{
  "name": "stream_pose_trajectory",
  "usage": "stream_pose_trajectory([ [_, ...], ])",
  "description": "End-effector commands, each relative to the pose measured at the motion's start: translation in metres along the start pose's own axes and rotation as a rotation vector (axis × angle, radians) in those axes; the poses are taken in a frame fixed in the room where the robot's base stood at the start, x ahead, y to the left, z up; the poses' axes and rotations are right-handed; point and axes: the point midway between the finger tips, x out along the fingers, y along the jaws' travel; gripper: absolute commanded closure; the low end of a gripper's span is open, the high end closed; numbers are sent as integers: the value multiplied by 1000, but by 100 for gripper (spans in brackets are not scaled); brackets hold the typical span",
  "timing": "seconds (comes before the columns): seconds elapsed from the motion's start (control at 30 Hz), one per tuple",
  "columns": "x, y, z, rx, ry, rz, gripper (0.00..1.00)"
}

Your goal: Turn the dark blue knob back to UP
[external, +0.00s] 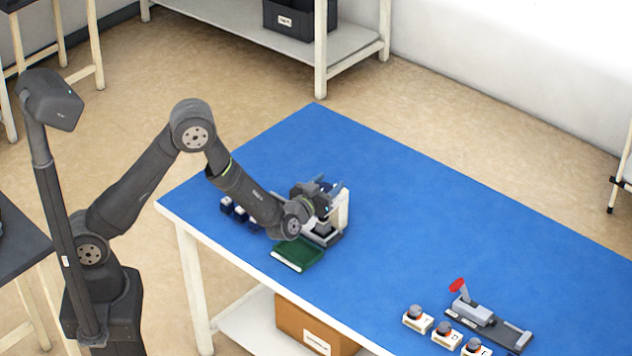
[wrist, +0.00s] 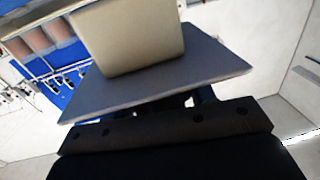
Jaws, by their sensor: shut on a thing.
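My gripper (external: 324,191) is at the upper part of a pale upright stand (external: 342,208) on the blue table. It is shut on a small dark blue part there, which I take to be the knob. The gripper and wrist cover most of the knob, so its pointing direction and any UP mark cannot be read. In the wrist view, a beige block (wrist: 130,38) and a grey plate (wrist: 165,75) fill the middle, above the dark edge of my gripper mount. The fingertips and their grip are not clear there.
A red-handled device (external: 478,318) and several white button boxes (external: 446,335) stand at the right front. The table's back right is clear.

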Motion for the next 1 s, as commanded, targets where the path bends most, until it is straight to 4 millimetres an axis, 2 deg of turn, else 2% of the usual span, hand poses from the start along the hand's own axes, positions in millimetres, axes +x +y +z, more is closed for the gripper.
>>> stream_pose_trajectory([
  [0.5, -1, -6, 0, -3, 2, -408, 73],
  [1.0, -2, -9, -2, -3, 3, -536, 73],
])
